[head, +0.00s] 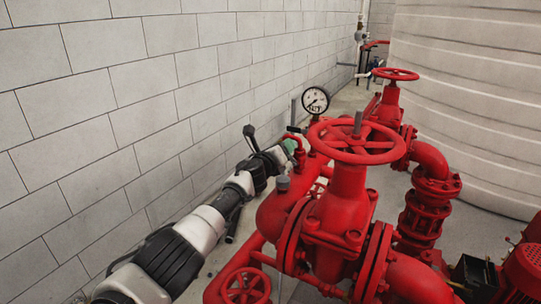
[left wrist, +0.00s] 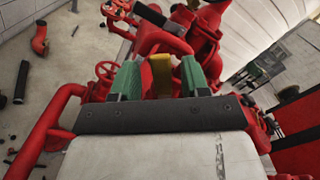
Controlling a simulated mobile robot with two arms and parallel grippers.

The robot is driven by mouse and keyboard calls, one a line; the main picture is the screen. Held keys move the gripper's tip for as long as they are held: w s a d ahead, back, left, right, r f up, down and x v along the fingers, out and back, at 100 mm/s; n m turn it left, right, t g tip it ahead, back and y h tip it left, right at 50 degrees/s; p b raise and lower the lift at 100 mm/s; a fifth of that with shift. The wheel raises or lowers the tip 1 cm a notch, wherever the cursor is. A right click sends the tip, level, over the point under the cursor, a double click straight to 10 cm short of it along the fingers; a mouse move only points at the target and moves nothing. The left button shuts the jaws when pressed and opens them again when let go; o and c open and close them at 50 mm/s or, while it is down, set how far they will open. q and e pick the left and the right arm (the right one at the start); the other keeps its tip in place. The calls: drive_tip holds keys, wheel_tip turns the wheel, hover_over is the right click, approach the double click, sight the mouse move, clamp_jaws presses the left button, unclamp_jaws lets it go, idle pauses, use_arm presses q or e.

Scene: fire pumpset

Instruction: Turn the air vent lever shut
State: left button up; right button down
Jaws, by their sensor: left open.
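My left gripper (head: 286,148) reaches in from the left along the wall, its green-padded fingers close to a thin red pipe beside the pressure gauge (head: 315,100). In the left wrist view the two green fingers (left wrist: 161,82) stand apart, so it is open. A yellow piece (left wrist: 161,72) shows between them; I cannot tell whether it is the air vent lever or whether a finger touches it. In the head view a small dark green piece (head: 297,129) sits just above the fingers. The lever's outline is not clear there. My right gripper is not in view.
A large red handwheel (head: 356,141) on a red valve stands right of the gripper. A smaller handwheel (head: 245,287) is low in front, another (head: 395,74) farther back. The block wall (head: 130,100) runs close along the left. A pale ribbed tank (head: 470,100) stands at right.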

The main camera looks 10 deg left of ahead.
use_arm(q)
drive_tip(key=p+v, duration=0.6)
drive_tip(key=v, duration=0.4)
drive_tip(key=shift+d+f, duration=0.1)
drive_tip(key=shift+d, duration=0.05)
